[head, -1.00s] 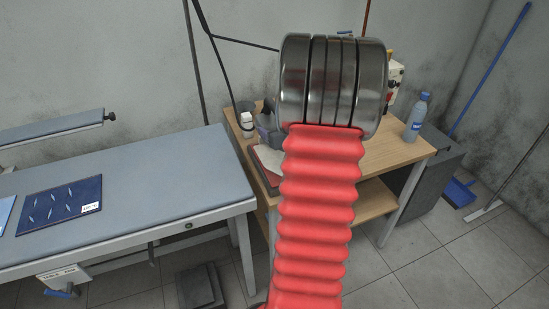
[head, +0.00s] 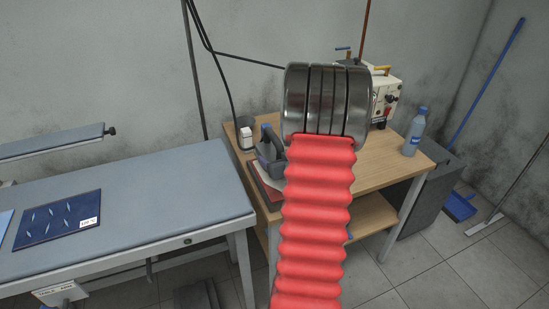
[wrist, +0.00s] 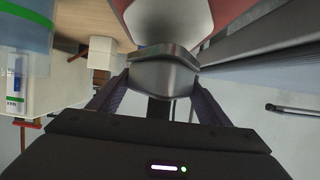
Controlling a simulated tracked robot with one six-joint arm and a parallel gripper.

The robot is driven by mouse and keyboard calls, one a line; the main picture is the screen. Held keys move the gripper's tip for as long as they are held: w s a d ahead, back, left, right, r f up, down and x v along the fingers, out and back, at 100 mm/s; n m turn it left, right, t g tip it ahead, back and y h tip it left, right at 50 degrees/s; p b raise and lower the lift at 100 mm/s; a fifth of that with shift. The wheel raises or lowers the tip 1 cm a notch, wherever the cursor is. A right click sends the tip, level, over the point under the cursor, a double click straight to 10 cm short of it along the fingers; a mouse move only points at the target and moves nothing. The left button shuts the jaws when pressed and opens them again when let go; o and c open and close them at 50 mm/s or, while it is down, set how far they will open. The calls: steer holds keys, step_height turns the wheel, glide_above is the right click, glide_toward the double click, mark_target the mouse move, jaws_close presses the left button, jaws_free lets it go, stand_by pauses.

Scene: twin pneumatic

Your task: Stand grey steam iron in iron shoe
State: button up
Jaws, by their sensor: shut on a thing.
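The grey steam iron (head: 268,148) shows in the head view at the left end of the wooden table, above a red pad (head: 266,188), partly behind my arm. A pale flat shape (wrist: 165,18), perhaps the iron shoe, lies beyond the held iron in the wrist view, with the red pad (wrist: 236,6) beside it. My gripper (wrist: 160,82) has its two dark fingers on either side of the grey body of the iron (wrist: 165,75) and is shut on it. Whether the iron touches the pale shape, I cannot tell.
The wooden table (head: 385,172) also bears a dark cup with a white box (head: 246,138), a white control box (head: 386,98) and a blue bottle (head: 414,133). A grey bench (head: 150,218) stands close on the left. A hose hangs behind the table.

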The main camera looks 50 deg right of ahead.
steer(key=shift+w+d+r, duration=0.1)
steer(key=shift+r, duration=0.1)
steer(key=shift+f, duration=2.05)
steer(key=o, duration=2.1)
steer(key=shift+f, duration=0.25)
steer(key=shift+c, duration=0.2)
steer(key=shift+r, duration=0.1)
steer(key=v, duration=1.1)
steer(key=shift+s+a+r, duration=0.1)
steer(key=shift+s+a, duration=0.2)
steer(key=shift+s, duration=0.3)
